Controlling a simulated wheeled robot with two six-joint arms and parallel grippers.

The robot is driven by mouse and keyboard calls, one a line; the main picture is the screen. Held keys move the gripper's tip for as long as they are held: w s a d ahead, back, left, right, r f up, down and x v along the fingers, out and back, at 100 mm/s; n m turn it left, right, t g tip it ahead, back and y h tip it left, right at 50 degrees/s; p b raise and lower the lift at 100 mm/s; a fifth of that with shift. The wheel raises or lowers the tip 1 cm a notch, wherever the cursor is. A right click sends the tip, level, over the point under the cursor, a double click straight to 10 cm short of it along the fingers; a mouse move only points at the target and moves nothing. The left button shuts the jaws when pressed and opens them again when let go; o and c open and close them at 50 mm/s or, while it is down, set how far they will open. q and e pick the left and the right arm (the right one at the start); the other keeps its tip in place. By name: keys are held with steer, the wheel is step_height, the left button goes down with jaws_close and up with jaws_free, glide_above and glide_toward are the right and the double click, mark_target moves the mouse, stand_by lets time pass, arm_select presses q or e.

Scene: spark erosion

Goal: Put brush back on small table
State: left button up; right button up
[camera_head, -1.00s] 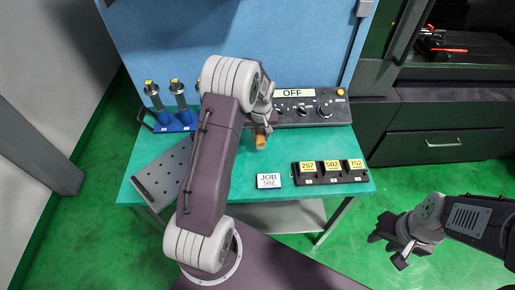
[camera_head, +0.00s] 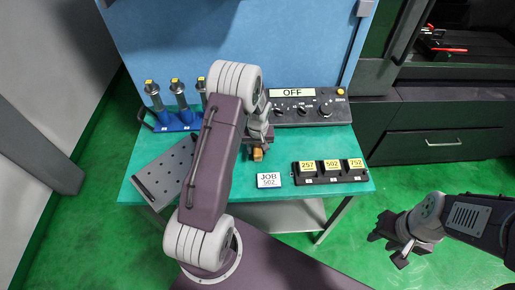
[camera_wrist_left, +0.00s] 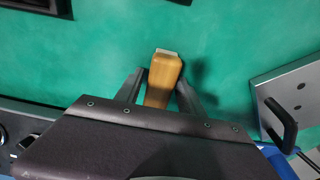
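The brush (camera_wrist_left: 165,78), with an orange-brown wooden body and a pale end, sits between the two fingers of my left gripper (camera_wrist_left: 160,88) in the left wrist view. In the head view the brush (camera_head: 257,154) shows just below my left gripper (camera_head: 257,146). The gripper appears shut on it. The brush casts a shadow beside it on the green top of the small table (camera_head: 225,185); whether it touches the top is unclear. My right gripper (camera_head: 388,238) is apart from the table at the right; its fingertips look dark and bunched, and their opening is unclear.
A JOB 502 card (camera_head: 269,180) and a black holder with numbered blocks (camera_head: 331,178) lie right of the brush. A control panel marked OFF (camera_head: 306,108) stands behind. A blue rack (camera_head: 172,125) and a perforated grey plate (camera_head: 160,178) are at the left.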

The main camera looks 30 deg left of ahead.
mark_target(258, 151)
arm_select(q)
steer(key=shift+r, duration=0.1)
steer(key=shift+r, duration=0.3)
step_height(258, 151, up, 12)
steer(key=s+d+f, duration=0.1)
steer(key=s, duration=0.1)
steer(key=s+d+m, duration=0.3)
steer(key=s+d, duration=0.2)
steer(key=s, duration=0.3)
steer(key=s+d+m+h, duration=0.1)
steer(key=s+d+m, duration=0.2)
steer(key=s+d, duration=0.2)
steer(key=s, duration=0.3)
steer(key=shift+r, duration=0.2)
steer(key=shift+s, duration=0.2)
